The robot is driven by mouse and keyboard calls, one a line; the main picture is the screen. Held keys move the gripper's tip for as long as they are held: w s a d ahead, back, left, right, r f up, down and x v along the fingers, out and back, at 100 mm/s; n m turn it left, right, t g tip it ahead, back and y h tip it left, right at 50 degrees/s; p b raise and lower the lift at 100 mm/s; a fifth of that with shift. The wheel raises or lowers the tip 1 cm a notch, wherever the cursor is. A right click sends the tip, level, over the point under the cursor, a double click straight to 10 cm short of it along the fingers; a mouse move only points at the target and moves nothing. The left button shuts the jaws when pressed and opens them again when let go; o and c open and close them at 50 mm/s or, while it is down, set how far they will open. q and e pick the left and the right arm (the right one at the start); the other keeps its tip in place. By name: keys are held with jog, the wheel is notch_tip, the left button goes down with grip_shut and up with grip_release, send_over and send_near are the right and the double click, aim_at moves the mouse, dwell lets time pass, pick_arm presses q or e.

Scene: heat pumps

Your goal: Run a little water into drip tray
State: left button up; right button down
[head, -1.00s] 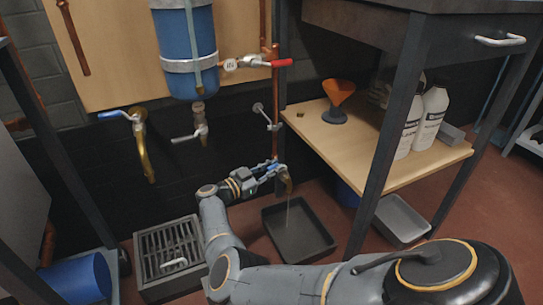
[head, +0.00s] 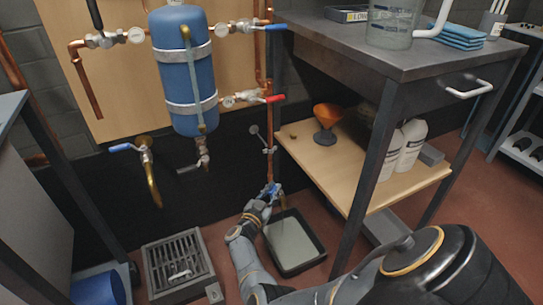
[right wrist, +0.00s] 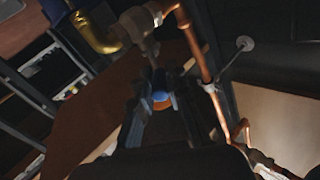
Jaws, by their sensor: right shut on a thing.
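The black drip tray (head: 306,267) lies on the floor below the copper pipe, to the left of the workbench leg. A pale grey sheet of water (head: 290,243) covers its bottom. My right gripper (head: 272,192) is shut on the blue handle of a small drain tap at the pipe's lower end, above the tray's back edge. In the right wrist view the blue handle (right wrist: 160,97) sits between the fingers, with an orange part below it. The spout is mostly hidden, and I cannot clearly tell whether water still runs. My left gripper is out of view.
A floor drain grate (head: 178,262) is left of the tray. The blue tank (head: 184,75) and pipes with red and blue valve handles are above. The workbench (head: 345,200) with an orange funnel (head: 327,115) and white bottles stands to the right.

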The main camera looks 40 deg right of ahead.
jog(key=shift+s+d, duration=0.1)
dwell(0.4)
jog(key=c, duration=1.3)
grip_release()
